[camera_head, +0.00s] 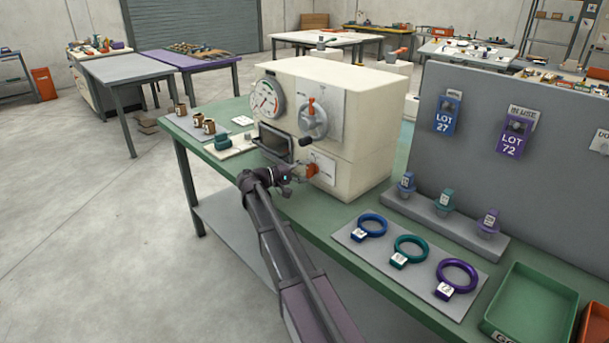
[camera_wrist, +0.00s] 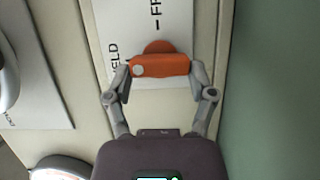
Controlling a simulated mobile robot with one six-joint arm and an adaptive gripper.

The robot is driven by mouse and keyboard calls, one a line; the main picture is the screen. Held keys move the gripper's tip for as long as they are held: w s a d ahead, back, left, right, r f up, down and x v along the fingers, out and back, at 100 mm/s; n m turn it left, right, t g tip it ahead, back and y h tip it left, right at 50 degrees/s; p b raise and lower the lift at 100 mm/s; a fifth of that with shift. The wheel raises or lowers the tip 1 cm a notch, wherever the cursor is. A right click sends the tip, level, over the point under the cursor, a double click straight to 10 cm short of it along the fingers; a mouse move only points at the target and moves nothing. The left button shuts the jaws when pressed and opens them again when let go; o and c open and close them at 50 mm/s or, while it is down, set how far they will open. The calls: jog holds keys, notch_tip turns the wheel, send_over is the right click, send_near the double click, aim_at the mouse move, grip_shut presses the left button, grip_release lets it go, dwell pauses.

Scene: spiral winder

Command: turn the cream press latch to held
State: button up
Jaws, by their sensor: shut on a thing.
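The cream press (camera_head: 338,121) stands on the green bench. Its latch is an orange-red handle (camera_head: 312,170) low on the front, beside a white label plate. In the wrist view the orange latch handle (camera_wrist: 160,66) lies across the label plate (camera_wrist: 150,28), which reads "HELD" on one side and "FR..." on the other, partly cut off. My gripper (camera_wrist: 160,72) has one finger at each end of the handle and is shut on it. In the head view my gripper (camera_head: 300,173) reaches the latch from the left. The latch's exact setting is hard to read.
On the press above are a round gauge (camera_head: 266,98) and a crank wheel (camera_head: 313,120). Several small brown cups stand left of the press. To the right lie blue, teal and purple rings (camera_head: 457,275) on a grey mat, near a green tray (camera_head: 530,306).

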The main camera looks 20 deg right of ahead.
dwell(0.4)
jog(key=o, duration=1.1)
jog(key=shift+d, duration=0.1)
jog(key=shift+c, duration=0.2)
jog(key=shift+a, duration=6.05)
jog(key=shift+s, duration=0.1)
